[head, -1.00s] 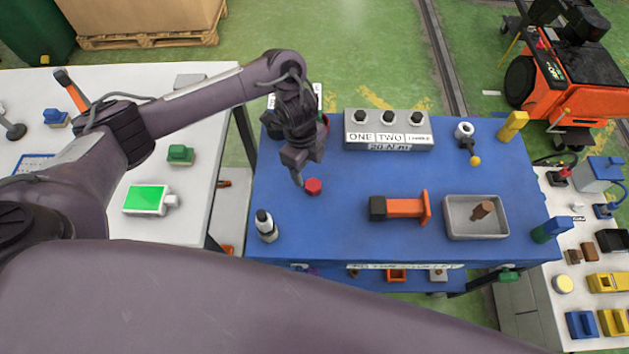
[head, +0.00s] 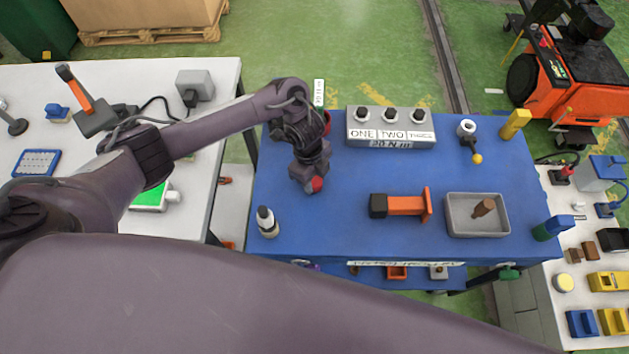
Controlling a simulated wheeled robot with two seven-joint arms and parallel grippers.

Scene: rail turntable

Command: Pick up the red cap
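The red cap (head: 317,184) is on the blue table (head: 345,225), left of its middle. My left gripper (head: 311,186) is directly over the cap, with its fingers down around or against it. The gripper hides part of the cap, so I cannot tell whether the fingers are closed on it. My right gripper is not in the head view.
A black and white bottle (head: 267,222) stands near the cap's lower left. An orange and black tool (head: 402,205) and a grey tray (head: 477,230) are to the right. Blue surface between is clear.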

